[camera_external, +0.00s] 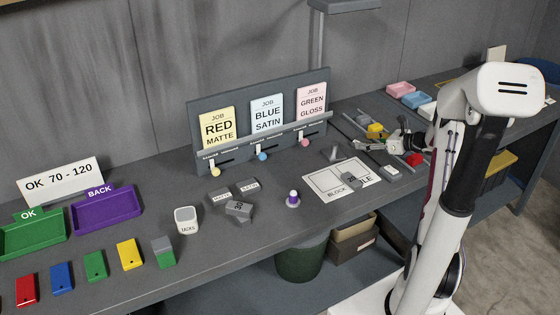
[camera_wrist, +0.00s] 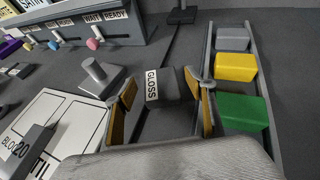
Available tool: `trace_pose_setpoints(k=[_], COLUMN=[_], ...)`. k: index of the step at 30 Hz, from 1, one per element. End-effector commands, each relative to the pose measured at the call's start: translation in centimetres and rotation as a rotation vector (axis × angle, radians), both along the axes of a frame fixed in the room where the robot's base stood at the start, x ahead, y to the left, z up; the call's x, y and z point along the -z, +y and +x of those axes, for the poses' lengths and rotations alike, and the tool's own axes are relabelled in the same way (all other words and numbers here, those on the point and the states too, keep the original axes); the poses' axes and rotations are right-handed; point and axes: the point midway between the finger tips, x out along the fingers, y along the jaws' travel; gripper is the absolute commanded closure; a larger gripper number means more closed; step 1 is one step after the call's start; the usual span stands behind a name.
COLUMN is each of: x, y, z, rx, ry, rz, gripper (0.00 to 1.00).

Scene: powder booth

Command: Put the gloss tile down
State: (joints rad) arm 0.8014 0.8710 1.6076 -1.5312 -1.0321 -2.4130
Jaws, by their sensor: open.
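The gloss tile (camera_wrist: 167,88) is a dark grey block with a white "GLOSS" label, seen in the wrist view. It lies between the two fingers of my gripper (camera_wrist: 166,101), which are apart on either side of it. The gripper hides part of the tile, and I cannot tell whether it rests fully on the bench. In the external view my gripper (camera_external: 388,144) is low over the right part of the bench, beside the coloured blocks; the tile is too small there to make out clearly.
A rail with grey, yellow (camera_wrist: 235,67) and green (camera_wrist: 241,109) blocks runs close on the right. A grey pegged piece (camera_wrist: 98,77) stands left. A white printed mat (camera_wrist: 73,122) bears a block marked 20 (camera_wrist: 29,148). The job board (camera_external: 262,121) stands behind.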

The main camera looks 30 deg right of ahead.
Motion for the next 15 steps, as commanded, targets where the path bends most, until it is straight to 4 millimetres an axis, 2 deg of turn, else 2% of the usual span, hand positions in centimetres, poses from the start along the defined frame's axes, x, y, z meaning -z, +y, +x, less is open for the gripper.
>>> trace_pose_setpoints(k=[15], x=[-3.0], y=[-2.7], z=[-6.5], rx=[0.002], ry=[-0.001], rz=[0.000], gripper=[0.45])
